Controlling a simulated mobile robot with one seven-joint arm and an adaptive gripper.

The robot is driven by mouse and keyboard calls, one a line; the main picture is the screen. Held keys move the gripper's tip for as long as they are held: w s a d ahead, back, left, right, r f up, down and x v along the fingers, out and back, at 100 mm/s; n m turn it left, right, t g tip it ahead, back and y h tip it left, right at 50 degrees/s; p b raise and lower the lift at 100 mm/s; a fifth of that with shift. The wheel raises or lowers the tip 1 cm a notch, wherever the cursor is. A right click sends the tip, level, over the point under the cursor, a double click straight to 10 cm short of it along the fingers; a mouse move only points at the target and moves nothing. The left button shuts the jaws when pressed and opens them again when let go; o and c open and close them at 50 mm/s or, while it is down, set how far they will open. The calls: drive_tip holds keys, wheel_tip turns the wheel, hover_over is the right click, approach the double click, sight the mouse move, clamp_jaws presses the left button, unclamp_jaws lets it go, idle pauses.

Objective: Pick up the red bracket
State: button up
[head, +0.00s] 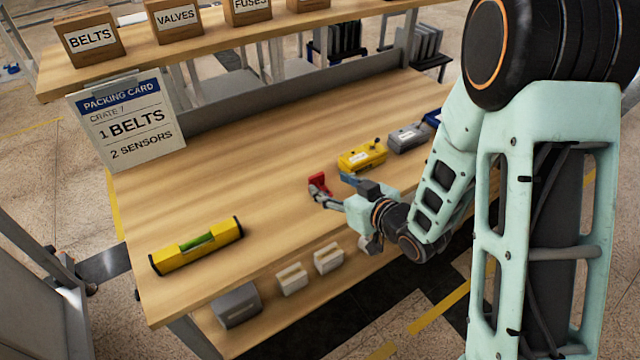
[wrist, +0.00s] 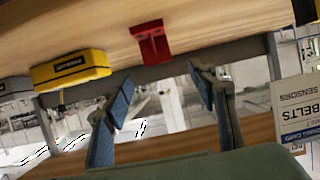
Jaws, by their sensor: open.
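The red bracket (head: 318,180) sits on the wooden bench top near the middle. In the wrist view the red bracket (wrist: 151,41) shows above the gap between my fingertips, clear of both. My gripper (head: 333,188) is beside the bracket in the head view, reaching in from the right, and one finger partly overlaps the bracket there. In the wrist view my gripper (wrist: 164,88) has its two blue-tipped fingers spread, with nothing between them.
A yellow box (head: 362,155) and a grey box (head: 408,137) stand behind my gripper. A yellow spirit level (head: 197,246) lies at front left. A packing card (head: 127,122) stands at the left edge. Labelled cartons (head: 90,39) line the upper shelf. The bench's left middle is clear.

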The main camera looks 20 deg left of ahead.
sight(318, 177)
drive_tip(key=shift+f+x, duration=0.2)
drive_tip(key=shift+x, duration=3.15)
drive_tip(key=shift+w+d, duration=0.1)
drive_tip(key=shift+d, duration=0.05)
drive_tip(key=c, duration=1.4)
